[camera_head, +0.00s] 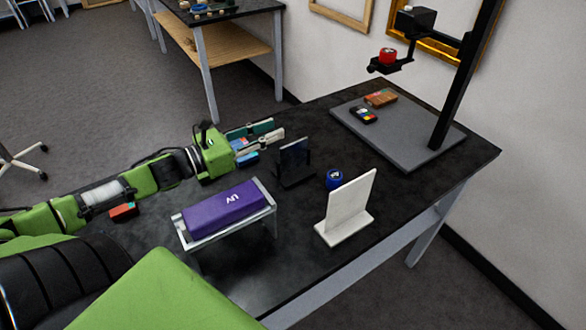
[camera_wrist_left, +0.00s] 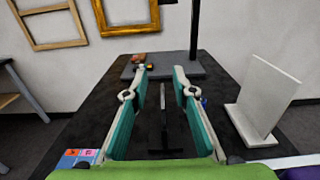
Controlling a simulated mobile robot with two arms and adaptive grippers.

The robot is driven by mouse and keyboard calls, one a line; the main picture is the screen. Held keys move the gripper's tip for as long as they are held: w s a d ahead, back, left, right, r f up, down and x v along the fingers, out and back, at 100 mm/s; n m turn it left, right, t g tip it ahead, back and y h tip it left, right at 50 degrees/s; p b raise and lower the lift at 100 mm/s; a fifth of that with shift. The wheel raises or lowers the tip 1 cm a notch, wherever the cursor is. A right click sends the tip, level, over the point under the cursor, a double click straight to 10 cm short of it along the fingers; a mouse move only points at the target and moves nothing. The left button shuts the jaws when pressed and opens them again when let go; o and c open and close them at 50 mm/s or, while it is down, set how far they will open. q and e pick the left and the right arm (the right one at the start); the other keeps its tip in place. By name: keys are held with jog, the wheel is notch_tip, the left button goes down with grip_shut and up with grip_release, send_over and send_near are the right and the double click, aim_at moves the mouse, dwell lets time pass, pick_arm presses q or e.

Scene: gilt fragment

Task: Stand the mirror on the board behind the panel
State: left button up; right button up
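A dark upright plate on a black foot, which I take for the mirror (camera_head: 294,157), stands on the black table. In the left wrist view the mirror (camera_wrist_left: 163,103) shows nearly edge-on, between and beyond the fingers. My left gripper (camera_head: 268,140) is open and empty, just left of the mirror; its teal-lined fingers (camera_wrist_left: 161,82) are well apart. A white upright panel (camera_head: 348,202) on a white foot stands nearer the table's front edge; it also shows in the left wrist view (camera_wrist_left: 266,95). The grey board (camera_head: 405,145) lies at the back right. My right gripper is not in view.
A purple box (camera_head: 228,208) rests on a clear-legged stand front left of the panel. A small blue round thing (camera_head: 334,180) sits behind the panel. The board carries a black post (camera_head: 465,80), a brown block (camera_head: 380,98) and a colour-patched block (camera_head: 363,115).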

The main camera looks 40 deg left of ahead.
pick_arm(q)
jog(key=b, duration=0.4)
send_over(277, 168)
jog(key=s, duration=0.2)
notch_tip(277, 168, down, 4)
jog(key=f, duration=0.3)
jog(key=f+b, duration=0.1)
jog(key=f, duration=0.2)
jog(key=a+f+b, duration=0.1)
jog(key=f, duration=0.3)
jog(key=shift+w+f, duration=0.1)
jog(key=shift+w, duration=0.05)
jog(key=shift+w+d+r, duration=0.25)
jog(key=shift+w+r, duration=0.05)
jog(key=shift+w, duration=0.05)
jog(key=shift+x, duration=3.3)
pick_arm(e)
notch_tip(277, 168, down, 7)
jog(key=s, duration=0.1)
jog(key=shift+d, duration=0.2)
pick_arm(q)
jog(key=shift+c, duration=0.4)
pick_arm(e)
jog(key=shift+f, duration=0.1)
pick_arm(q)
jog(key=c, duration=0.6)
grip_shut()
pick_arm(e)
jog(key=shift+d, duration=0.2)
